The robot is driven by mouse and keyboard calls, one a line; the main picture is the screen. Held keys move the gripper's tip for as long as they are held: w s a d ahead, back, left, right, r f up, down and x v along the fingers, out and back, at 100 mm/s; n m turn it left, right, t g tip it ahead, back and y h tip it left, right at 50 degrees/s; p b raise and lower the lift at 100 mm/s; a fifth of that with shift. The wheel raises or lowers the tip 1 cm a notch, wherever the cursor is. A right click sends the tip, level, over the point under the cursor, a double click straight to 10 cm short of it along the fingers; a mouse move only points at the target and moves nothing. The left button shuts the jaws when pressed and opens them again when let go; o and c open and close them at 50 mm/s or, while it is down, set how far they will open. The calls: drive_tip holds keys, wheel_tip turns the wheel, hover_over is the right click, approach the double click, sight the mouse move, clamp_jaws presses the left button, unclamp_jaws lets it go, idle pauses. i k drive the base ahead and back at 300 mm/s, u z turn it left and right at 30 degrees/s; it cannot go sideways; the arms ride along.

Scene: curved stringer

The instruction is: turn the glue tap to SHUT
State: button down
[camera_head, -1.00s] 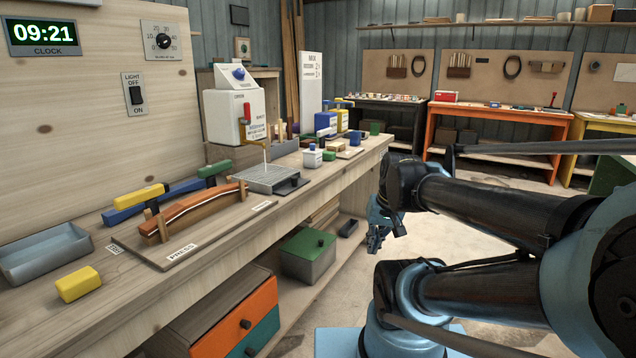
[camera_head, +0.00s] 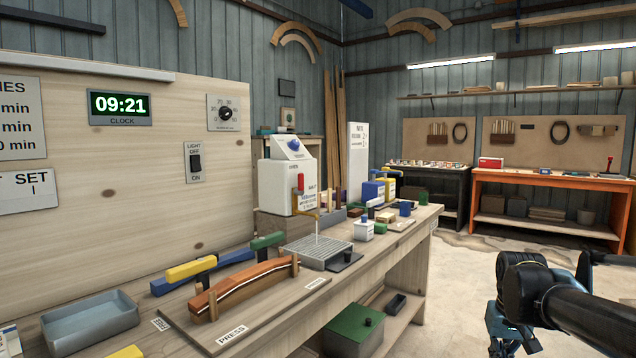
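The white glue dispenser (camera_head: 280,187) stands on the workbench in the middle of the head view, with a blue knob on top. Its tap has a red lever (camera_head: 300,183) standing upright at the front, beside a small OPEN label. A brass spout (camera_head: 306,213) lies below it. A thin pale stream of glue (camera_head: 317,233) runs from the spout down to the grey slatted drip tray (camera_head: 316,252). My gripper (camera_head: 500,343) is at the lower right, far from the tap and partly cut off by the frame. Its finger opening cannot be made out.
The workbench (camera_head: 393,243) holds a curved wooden stringer in a press (camera_head: 245,285), yellow and green clamps (camera_head: 190,268), a grey tray (camera_head: 90,322) and small bottles (camera_head: 365,229). A green-lidded box (camera_head: 354,330) sits beneath. Open floor (camera_head: 455,290) lies right of the bench.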

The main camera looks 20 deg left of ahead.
sight(299, 191)
drive_tip(key=z, duration=0.05)
drive_tip(key=k, duration=1)
drive_tip(key=u, duration=0.7)
drive_tip(key=i, duration=1)
drive_tip(key=z, duration=0.05)
